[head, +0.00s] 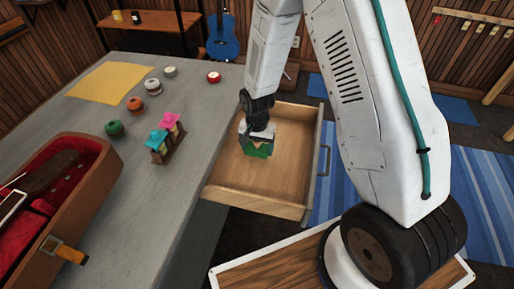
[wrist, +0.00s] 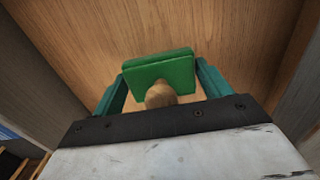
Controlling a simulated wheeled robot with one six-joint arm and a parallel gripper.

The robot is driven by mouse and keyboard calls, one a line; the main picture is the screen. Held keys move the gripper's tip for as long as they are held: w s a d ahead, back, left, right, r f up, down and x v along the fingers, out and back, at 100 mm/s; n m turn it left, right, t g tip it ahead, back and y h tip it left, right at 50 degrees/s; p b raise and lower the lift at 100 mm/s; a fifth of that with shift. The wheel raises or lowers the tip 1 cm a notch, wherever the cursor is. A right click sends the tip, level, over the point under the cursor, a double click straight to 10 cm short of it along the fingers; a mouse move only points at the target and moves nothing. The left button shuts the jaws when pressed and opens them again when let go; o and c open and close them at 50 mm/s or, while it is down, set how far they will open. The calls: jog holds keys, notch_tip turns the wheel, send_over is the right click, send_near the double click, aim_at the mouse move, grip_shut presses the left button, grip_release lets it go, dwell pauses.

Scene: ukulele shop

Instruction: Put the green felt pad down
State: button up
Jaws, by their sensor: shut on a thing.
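The green felt pad (wrist: 165,72) is a small green block with a rounded tan knob (wrist: 160,95) on the side facing my wrist camera. My gripper (wrist: 160,85) is shut on it, with a teal finger at each side. In the head view the pad (head: 258,151) shows under my gripper (head: 259,143), inside the open drawer (head: 225,196). The wooden drawer floor lies behind the pad in the wrist view. I cannot tell whether the pad touches the floor.
Drawer walls stand close around my gripper. On the grey worktop (head: 190,110) are a yellow cloth (head: 113,82), several small round pots, a rack with pink and teal items (head: 166,139), and an open red-lined case (head: 90,165). A blue ukulele (head: 222,40) stands behind.

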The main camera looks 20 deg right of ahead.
aim_at(257, 148)
jog(key=shift+w+d+f, duration=0.1)
jog(key=shift+w+d, duration=0.1)
jog(key=shift+w, duration=0.35)
jog(key=shift+w+d, duration=0.2)
jog(key=shift+w, duration=0.35)
jog(key=shift+w+d+f, duration=0.1)
jog(key=shift+w+f, duration=0.05)
jog(key=shift+f, duration=1.65)
jog(key=o, duration=1)
jog(key=shift+f, duration=0.1)
